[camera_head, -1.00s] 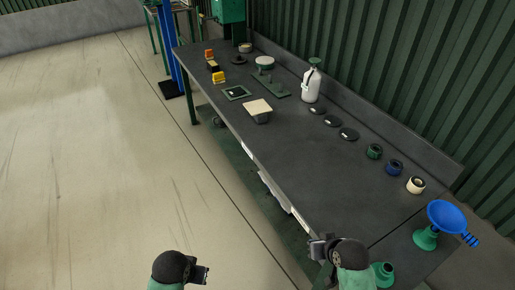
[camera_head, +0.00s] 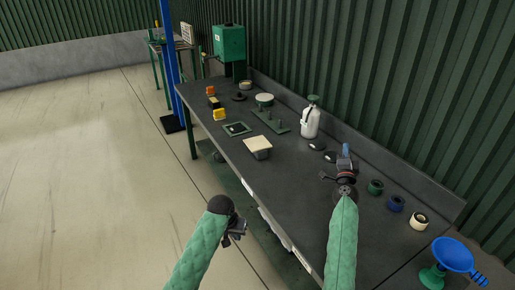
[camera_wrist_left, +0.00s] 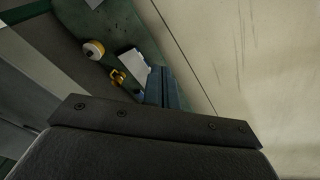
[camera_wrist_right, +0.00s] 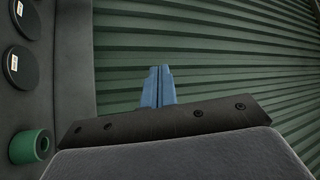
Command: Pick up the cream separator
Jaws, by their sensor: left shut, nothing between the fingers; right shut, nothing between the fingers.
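Several cream things lie on the bench in the head view: a flat square sheet (camera_head: 257,143) on a grey tray, a coil (camera_head: 418,221) at the right and a round pale-topped pot (camera_head: 264,99) at the back. The square sheet looks most like a separator; I cannot be certain. My right gripper (camera_head: 346,151) is shut and empty above the bench, right of the sheet; its blue fingers (camera_wrist_right: 158,86) point toward the green wall. My left gripper (camera_head: 238,231) is shut and empty off the bench's front edge, its fingers (camera_wrist_left: 164,88) over the floor side.
A green coil (camera_head: 376,187) and a blue coil (camera_head: 395,203) stand right of my right gripper. Dark labelled discs (camera_head: 316,145) and a white bottle (camera_head: 310,121) are behind. The bench between sheet and right arm is clear.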

